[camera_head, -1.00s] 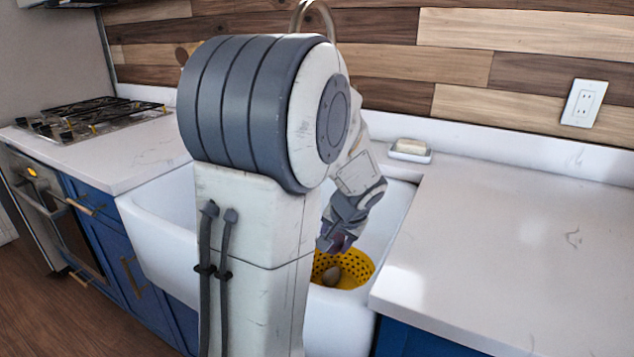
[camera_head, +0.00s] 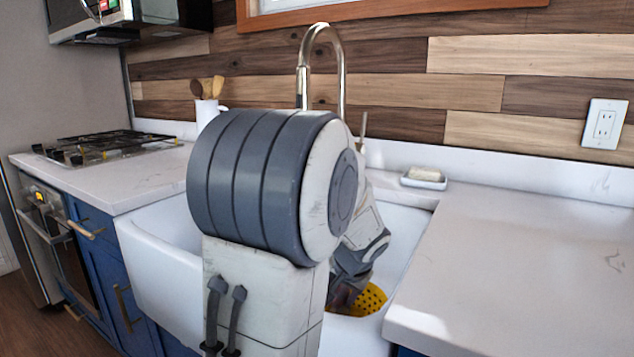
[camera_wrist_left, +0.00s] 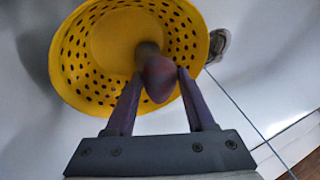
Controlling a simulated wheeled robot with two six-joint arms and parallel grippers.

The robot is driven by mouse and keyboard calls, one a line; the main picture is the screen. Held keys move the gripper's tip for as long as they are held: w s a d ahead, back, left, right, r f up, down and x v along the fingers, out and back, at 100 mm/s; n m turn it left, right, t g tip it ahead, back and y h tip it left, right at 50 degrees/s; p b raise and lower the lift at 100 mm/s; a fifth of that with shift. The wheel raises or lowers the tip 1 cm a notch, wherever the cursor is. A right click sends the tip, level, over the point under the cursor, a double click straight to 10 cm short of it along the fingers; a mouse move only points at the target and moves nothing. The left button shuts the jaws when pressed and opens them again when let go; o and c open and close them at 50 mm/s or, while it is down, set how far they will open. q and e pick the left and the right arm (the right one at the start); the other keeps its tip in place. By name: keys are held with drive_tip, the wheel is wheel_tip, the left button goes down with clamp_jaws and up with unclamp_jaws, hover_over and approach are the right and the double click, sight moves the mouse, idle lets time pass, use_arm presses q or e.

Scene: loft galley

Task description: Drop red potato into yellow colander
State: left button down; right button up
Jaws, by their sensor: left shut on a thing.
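The yellow colander (camera_head: 371,299) sits in the white sink, partly hidden behind my left arm in the head view. The left wrist view shows its perforated wall (camera_wrist_left: 186,32) and open bowl. My left gripper (camera_head: 345,296) is over the colander and also shows in the left wrist view (camera_wrist_left: 158,80). It is shut on the red potato (camera_wrist_left: 158,83), whose tip points toward the gripper. A brownish-grey object (camera_wrist_left: 148,48) shows just beyond the potato, partly hidden by it. I cannot tell whether the potato touches it. My right gripper is not in view.
The white sink (camera_head: 160,255) surrounds the colander, with a tall metal faucet (camera_head: 341,70) behind. A soap dish (camera_head: 424,180) stands at the sink's back right corner. The right counter (camera_head: 530,270) is clear. A stove (camera_head: 105,147) is at the left.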

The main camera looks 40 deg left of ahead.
use_arm(q)
drive_tip(key=shift+c, duration=0.9)
unclamp_jaws()
drive_tip(key=shift+r, duration=0.1)
drive_tip(key=p+v, duration=0.3)
drive_tip(key=v, duration=0.7)
drive_tip(key=shift+r, duration=0.15)
